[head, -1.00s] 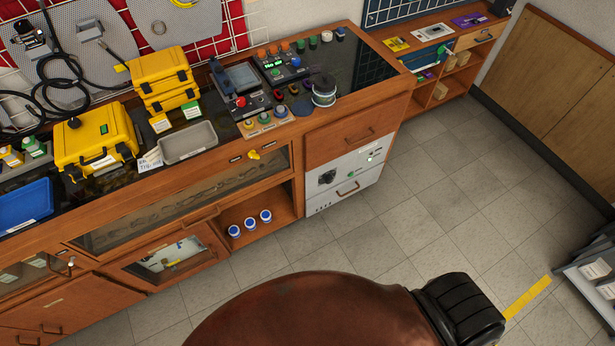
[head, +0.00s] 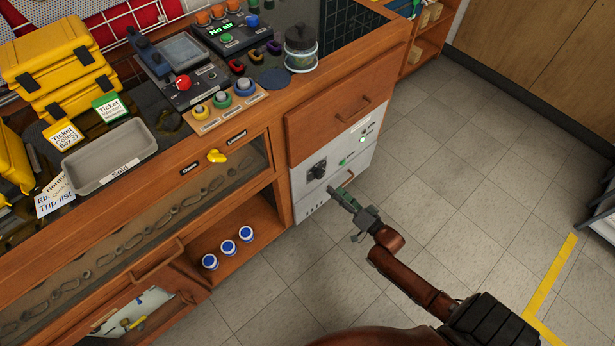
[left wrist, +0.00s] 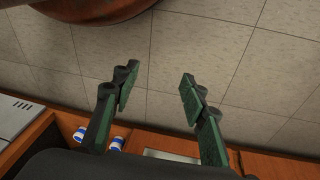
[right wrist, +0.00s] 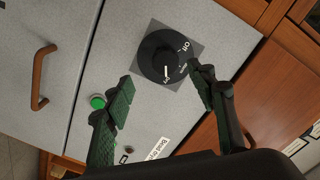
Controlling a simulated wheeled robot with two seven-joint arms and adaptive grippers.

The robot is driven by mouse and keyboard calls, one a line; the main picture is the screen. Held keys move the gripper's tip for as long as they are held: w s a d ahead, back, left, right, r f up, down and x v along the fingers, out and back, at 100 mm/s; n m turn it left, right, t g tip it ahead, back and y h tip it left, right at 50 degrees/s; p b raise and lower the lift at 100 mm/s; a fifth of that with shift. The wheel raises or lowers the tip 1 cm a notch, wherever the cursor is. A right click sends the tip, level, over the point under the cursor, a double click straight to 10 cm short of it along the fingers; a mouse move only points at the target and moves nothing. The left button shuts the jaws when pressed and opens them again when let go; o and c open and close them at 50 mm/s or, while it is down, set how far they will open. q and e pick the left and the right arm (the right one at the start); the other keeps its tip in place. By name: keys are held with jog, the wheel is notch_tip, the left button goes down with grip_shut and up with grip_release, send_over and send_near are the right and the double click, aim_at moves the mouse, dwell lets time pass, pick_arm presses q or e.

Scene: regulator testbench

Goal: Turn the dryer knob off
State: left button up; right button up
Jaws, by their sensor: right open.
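The dryer knob (head: 317,169) is a round black dial on the light grey front panel (head: 345,155) below the wooden drawer. In the right wrist view, the knob (right wrist: 160,54) shows a white mark that points down, away from the "Off" label at its upper right. My right gripper (head: 334,194) is in front of the panel, right of and below the knob in the head view. In the right wrist view, its fingers (right wrist: 160,95) are spread and empty, with the knob beyond them. My left gripper (left wrist: 155,90) shows only in its wrist view, open and empty over the floor.
A green button (right wrist: 97,102) sits on the panel near the knob. A panel handle (head: 343,181) is close to my right gripper. The open shelf (head: 238,225) at left holds blue-lidded jars (head: 228,247). The tiled floor (head: 455,180) at right is clear.

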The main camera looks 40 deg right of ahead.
aim_at(322, 176)
jog(key=w+b, duration=0.1)
jog(key=w, duration=0.1)
jog(key=w+b, duration=0.1)
jog(key=w, duration=0.1)
jog(key=w+b, duration=0.1)
jog(key=w, duration=0.2)
jog(key=shift+w+a+r, duration=0.1)
jog(key=shift+a+r, duration=0.1)
jog(key=shift+a, duration=0.1)
pick_arm(q)
jog(key=w+d+f+t+h, duration=0.1)
jog(key=w+d+f+t, duration=0.1)
jog(key=w+d+f, duration=0.2)
jog(key=shift+w+f+t, duration=0.3)
jog(key=shift+w, duration=0.15)
pick_arm(e)
jog(key=shift+w+r, duration=0.2)
jog(key=shift+w, duration=0.3)
jog(key=shift+c, duration=0.5)
jog(key=c, duration=0.9)
jog(key=shift+d, duration=0.1)
jog(key=shift+c, duration=0.6)
